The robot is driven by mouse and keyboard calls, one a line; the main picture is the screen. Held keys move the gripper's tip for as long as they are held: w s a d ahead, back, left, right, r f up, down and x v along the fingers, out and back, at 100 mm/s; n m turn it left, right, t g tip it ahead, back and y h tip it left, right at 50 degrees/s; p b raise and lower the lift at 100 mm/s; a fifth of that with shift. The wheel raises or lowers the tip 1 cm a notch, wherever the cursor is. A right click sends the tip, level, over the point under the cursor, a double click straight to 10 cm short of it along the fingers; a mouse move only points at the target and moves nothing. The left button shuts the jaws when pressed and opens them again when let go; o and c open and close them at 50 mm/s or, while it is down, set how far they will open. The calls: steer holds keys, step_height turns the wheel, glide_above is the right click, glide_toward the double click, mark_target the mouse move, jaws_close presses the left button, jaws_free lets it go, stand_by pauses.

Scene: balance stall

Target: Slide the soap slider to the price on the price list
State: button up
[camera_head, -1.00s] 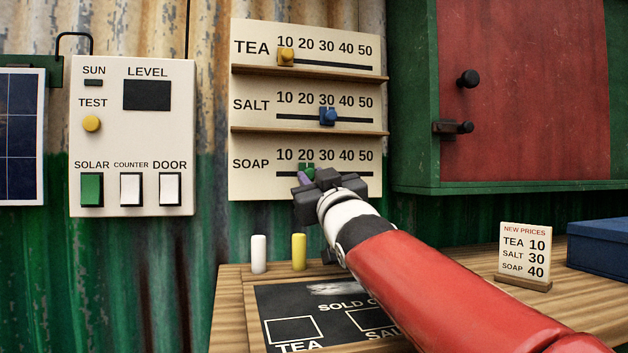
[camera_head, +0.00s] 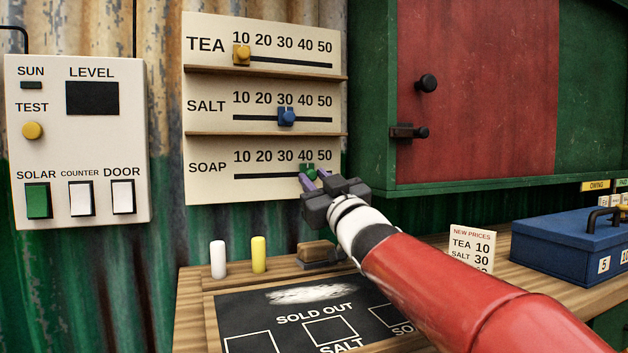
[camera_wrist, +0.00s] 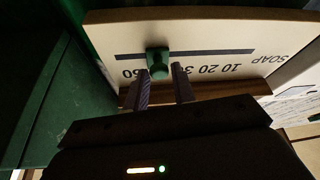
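The green soap slider (camera_head: 308,171) is on the lowest track of the cream price board (camera_head: 215,186), under the 40. The price list card (camera_head: 471,247) stands on the counter and reads TEA 10, SALT 30. Its soap line is hidden behind my arm; the earlier frame reads SOAP 40.
Above are the yellow tea slider (camera_head: 242,55) at 10 and blue salt slider (camera_head: 287,117) at 30. A red-and-green cabinet (camera_head: 470,90) is right of the board. White chalk (camera_head: 218,259), yellow chalk (camera_head: 258,254) and a blue cash box (camera_head: 560,245) are on the counter.

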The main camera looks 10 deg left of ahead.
steer(key=o, duration=0.3)
steer(key=shift+s+d+f, duration=0.2)
steer(key=shift+s, duration=0.05)
steer(key=s+d+b, duration=0.1)
steer(key=s+d, duration=0.7)
steer(key=s, duration=0.3)
steer(key=shift+s+d+f, duration=0.2)
steer(key=shift+f, duration=0.2)
